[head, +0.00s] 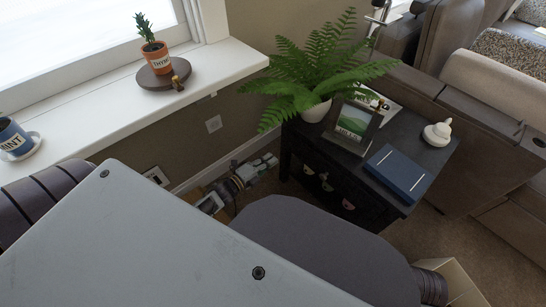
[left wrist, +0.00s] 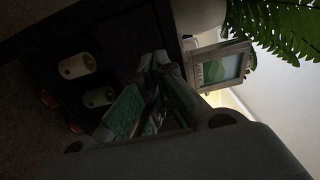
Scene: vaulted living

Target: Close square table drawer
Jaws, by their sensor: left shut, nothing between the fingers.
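The square table (head: 421,165) is dark, with a drawer front and small cup pulls (head: 347,205) on its near side. How far a drawer stands out is hard to tell. In the left wrist view the dark front shows two pale round pulls (left wrist: 76,66) and reddish ones at the left edge. My left gripper (left wrist: 154,62) is shut and empty, with green pads, in front of the dark table. In the head view it appears left of the table (head: 262,166), low by the wall, partly hidden by my own arm. My right gripper is not in view.
A fern (head: 318,75), a picture frame (head: 354,126), a blue book (head: 398,172) and a white ornament (head: 437,133) stand on the table. A sofa (head: 478,115) is close on the right. A windowsill (head: 216,68) with potted plants runs along the left.

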